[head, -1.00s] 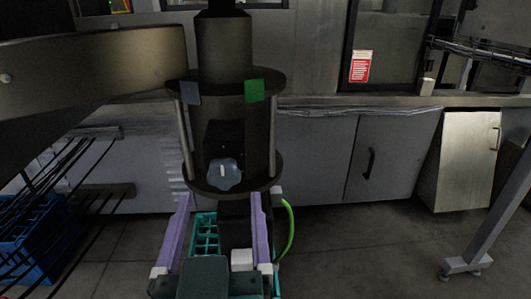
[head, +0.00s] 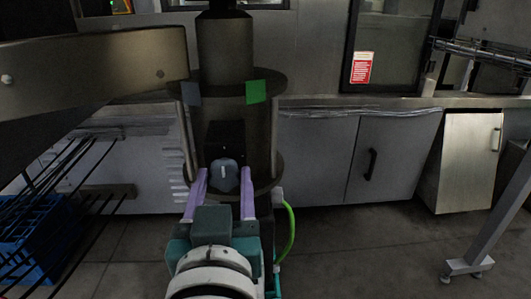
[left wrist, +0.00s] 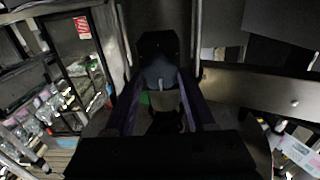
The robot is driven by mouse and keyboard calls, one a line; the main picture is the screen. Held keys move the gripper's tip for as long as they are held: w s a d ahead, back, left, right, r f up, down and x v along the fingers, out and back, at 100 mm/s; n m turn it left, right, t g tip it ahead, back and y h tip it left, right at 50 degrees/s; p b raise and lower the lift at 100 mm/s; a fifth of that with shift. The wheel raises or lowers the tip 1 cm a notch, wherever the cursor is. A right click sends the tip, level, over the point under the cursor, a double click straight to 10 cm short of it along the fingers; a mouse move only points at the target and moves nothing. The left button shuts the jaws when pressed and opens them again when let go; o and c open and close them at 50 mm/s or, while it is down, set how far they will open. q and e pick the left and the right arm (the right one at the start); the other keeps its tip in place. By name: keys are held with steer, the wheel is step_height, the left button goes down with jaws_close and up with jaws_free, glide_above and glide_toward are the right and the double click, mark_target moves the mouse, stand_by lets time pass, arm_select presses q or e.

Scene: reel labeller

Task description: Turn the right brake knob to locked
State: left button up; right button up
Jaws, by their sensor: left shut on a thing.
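The brake knob (head: 225,174) is blue-grey with a pale pointer line that stands close to upright in the head view. It sits on a dark block on the front of the dark cylindrical reel unit (head: 262,140). My left gripper (head: 225,182) has its two purple fingers on either side of the knob, shut on it. In the left wrist view the knob (left wrist: 158,75) lies between the finger ends, with its pale line showing. A grey patch (head: 191,93) and a green patch (head: 256,92) sit on the upper disc. My right gripper is not in view.
Grey cabinets (head: 318,155) with a dark handle stand behind. A blue crate (head: 35,245) is at the lower left behind black rods. A slanted metal leg (head: 495,215) stands at the right.

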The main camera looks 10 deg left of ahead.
arm_select(q)
jaws_close()
